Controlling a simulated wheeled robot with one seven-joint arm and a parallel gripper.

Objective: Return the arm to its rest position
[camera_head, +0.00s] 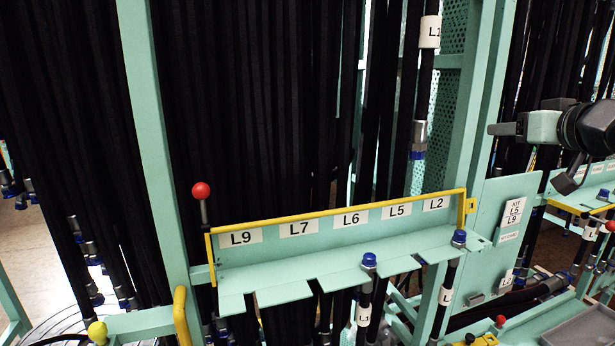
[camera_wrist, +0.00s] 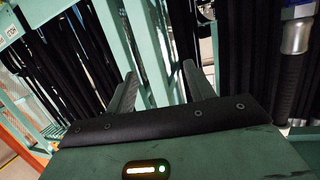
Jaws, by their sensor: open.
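My gripper (camera_head: 505,129) is at the right of the head view, pointing left, raised above the labelled rack and in front of a green post. In the wrist view its two fingers (camera_wrist: 160,85) stand apart with nothing between them; a green frame and black hoses show beyond. My arm comes in from the right edge of the head view, and most of it is out of the picture.
A green rack (camera_head: 265,296) with a yellow rail carries labels L9, L7, L6, L5 and L2. Blue-capped hoses stand at its slots. A hose labelled L1 (camera_head: 430,32) hangs left of my gripper. A kit panel (camera_head: 512,215) is below it. Black hoses fill the background.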

